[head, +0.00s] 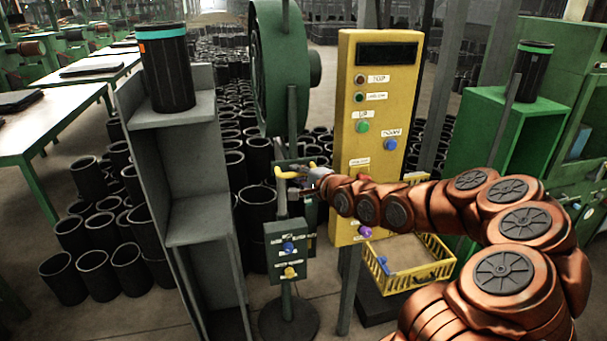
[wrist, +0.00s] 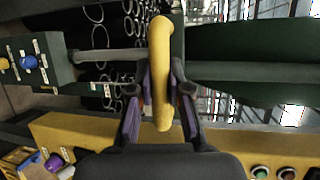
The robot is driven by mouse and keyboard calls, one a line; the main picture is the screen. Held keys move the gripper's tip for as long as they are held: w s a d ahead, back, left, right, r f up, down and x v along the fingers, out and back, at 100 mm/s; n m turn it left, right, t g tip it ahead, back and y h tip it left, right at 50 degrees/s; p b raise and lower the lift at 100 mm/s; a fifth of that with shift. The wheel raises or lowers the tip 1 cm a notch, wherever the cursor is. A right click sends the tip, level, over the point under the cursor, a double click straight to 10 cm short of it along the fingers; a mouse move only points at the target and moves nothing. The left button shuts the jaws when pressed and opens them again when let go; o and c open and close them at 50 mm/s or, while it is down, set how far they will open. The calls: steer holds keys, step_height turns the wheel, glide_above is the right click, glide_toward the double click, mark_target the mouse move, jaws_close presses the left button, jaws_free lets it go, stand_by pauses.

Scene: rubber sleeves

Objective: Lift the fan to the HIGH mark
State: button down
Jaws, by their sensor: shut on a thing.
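The green round fan (head: 282,65) stands high on a dark green upright behind the yellow panel's left side. A yellow handle (head: 285,174) sticks out low on that upright. My gripper (head: 308,176) reaches it from the right. In the wrist view, my gripper (wrist: 160,100) has its two purple-lined fingers closed on either side of the yellow handle (wrist: 161,60), holding its bar between them. I cannot make out a HIGH mark in either view.
A yellow control panel (head: 352,135) with several buttons stands right of the handle. A small green button box (head: 288,252) stands below it. A yellow crate (head: 435,264) is under my arm. A grey shelf (head: 195,225) with a black sleeve (head: 168,75) is at left.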

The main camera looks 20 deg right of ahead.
steer(key=shift+r, duration=0.4)
steer(key=c, duration=1.1)
jaws_free()
steer(key=shift+f, duration=0.15)
steer(key=shift+s, duration=0.15)
steer(key=shift+s+d, duration=0.1)
steer(key=shift+s, duration=0.1)
steer(key=v, duration=1.1)
steer(key=shift+s+d, duration=0.1)
steer(key=shift+s, duration=0.05)
